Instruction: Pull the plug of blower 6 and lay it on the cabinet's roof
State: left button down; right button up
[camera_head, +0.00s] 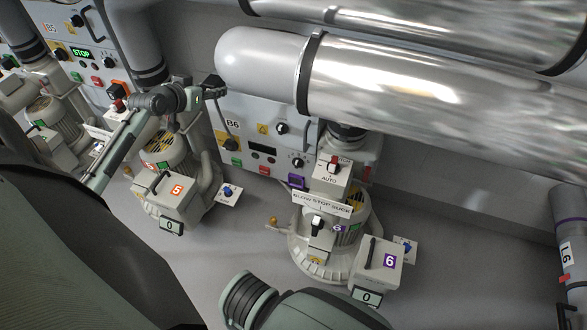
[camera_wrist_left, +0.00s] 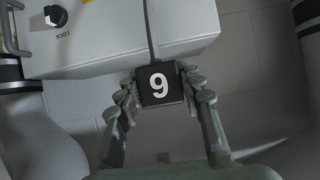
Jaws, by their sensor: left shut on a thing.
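My left gripper (camera_head: 212,91) is at the upper left corner of the grey cabinet marked B6 (camera_head: 244,110). It is shut on a small black plug, which shows in the left wrist view (camera_wrist_left: 160,86) between the fingers (camera_wrist_left: 160,92). Its white digit reads as 9 there, but the lettering on the cabinet (camera_wrist_left: 130,42) beside it is upside down, so it is a 6. A dark cable runs from the plug across the cabinet. I cannot tell whether the plug touches the cabinet. Blower 6 (camera_head: 331,232) stands below B6. My right gripper is out of view.
Large shiny pipes (camera_head: 420,85) cross above and to the right of the cabinet. Blower 5 (camera_head: 168,150) stands left, below my left arm. A white box marked 6 (camera_head: 376,262) stands before blower 6.

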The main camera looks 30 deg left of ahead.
pick_arm(q)
jog(key=shift+w+a+b, duration=0.4)
jog(key=shift+w, duration=1.15)
jog(key=shift+w+a+b, duration=0.35)
jog(key=shift+w+b, duration=0.05)
jog(key=shift+w, duration=1.1)
jog(key=shift+w+a+b, duration=0.4)
jog(key=shift+w, duration=1.15)
jog(key=shift+f+b, duration=1.1)
jog(key=shift+f, duration=0.85)
jog(key=c, duration=0.9)
grip_release()
jog(key=shift+s, duration=0.1)
